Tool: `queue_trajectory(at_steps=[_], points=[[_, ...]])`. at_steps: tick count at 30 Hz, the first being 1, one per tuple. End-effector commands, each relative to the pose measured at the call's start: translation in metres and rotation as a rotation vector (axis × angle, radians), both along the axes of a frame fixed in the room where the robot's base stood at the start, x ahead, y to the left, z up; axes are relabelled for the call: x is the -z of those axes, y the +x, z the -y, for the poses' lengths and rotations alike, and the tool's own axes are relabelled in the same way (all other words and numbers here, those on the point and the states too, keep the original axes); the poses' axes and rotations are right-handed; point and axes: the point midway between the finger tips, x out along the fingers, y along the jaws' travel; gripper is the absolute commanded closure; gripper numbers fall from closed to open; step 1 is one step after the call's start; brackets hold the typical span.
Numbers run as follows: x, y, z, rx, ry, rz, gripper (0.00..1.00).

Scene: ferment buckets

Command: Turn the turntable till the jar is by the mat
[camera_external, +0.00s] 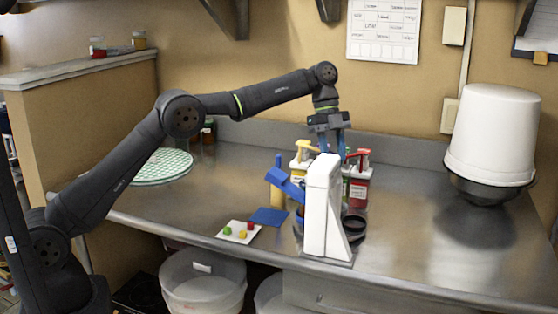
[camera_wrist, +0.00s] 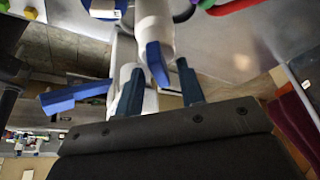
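My gripper (camera_external: 333,142) points down above the pump-topped containers behind the white stand. In the wrist view its two dark blue fingers (camera_wrist: 160,88) are apart, and no held object can be made out between them. A red container (camera_external: 357,183) with a pump top and a yellow-topped container (camera_external: 303,158) stand close together below it, partly hidden by the stand. I cannot tell which is the jar. A flat blue mat (camera_external: 270,216) lies left of the stand.
The white upright stand (camera_external: 322,215) with a blue lever (camera_external: 290,184) is an obstacle in front. A white card (camera_external: 239,232) holds small coloured cubes. A green checked round piece (camera_external: 163,167) lies left; a white bucket (camera_external: 494,132) stands right. The right counter front is clear.

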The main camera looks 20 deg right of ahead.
Motion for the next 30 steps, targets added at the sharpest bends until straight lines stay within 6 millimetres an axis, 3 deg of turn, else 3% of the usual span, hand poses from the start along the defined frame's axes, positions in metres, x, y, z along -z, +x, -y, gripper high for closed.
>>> queue_trajectory(at_steps=[12,20,30], points=[[-0.037,0.000,0.000,0.000,-0.001,0.001,0.65],[-0.057,-0.029,-0.015,0.002,-0.002,0.000,0.65],[-0.093,-0.083,-0.044,0.002,-0.002,0.000,0.65]])
